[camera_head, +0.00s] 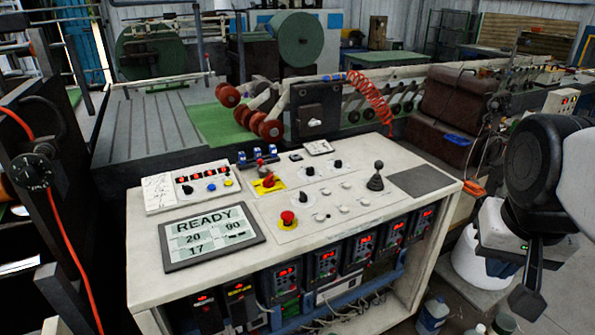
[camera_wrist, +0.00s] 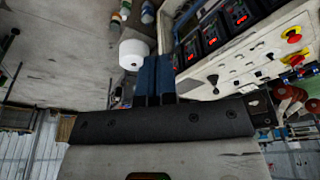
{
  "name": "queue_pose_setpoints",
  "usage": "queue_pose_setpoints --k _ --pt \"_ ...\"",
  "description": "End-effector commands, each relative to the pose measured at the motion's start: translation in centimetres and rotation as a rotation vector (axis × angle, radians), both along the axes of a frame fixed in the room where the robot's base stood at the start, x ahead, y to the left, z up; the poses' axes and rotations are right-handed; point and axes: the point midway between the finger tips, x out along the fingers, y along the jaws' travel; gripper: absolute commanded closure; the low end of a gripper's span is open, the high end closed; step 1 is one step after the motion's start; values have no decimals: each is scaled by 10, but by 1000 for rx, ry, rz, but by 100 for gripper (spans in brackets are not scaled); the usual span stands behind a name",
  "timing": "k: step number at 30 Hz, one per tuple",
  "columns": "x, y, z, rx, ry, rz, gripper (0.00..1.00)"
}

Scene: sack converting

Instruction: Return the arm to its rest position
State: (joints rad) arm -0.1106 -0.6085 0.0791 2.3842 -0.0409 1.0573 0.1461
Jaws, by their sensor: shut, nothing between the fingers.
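My gripper (camera_head: 516,281) hangs at the right side of the head view, beside the right end of the control console (camera_head: 215,262). Its dark fingers point down and are clear of the console. In the wrist view the two fingers (camera_wrist: 155,72) lie close together, shut, with nothing held. My arm is bent, and part of it is cut off by the right edge of the head view.
The console bears a READY display (camera_head: 211,235), a red mushroom button (camera_head: 287,218) and a black joystick (camera_head: 376,177). Machinery with a red coiled hose (camera_head: 372,95) lies behind.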

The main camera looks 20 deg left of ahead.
Motion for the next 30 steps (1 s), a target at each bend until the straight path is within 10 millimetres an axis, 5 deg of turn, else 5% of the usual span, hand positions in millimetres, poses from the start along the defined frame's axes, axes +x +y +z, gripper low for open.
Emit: queue_pose_setpoints --k 15,30 --pt "-32 -32 -73 1 1 -3 100" --pt "-35 -34 -78 0 0 -1 100"
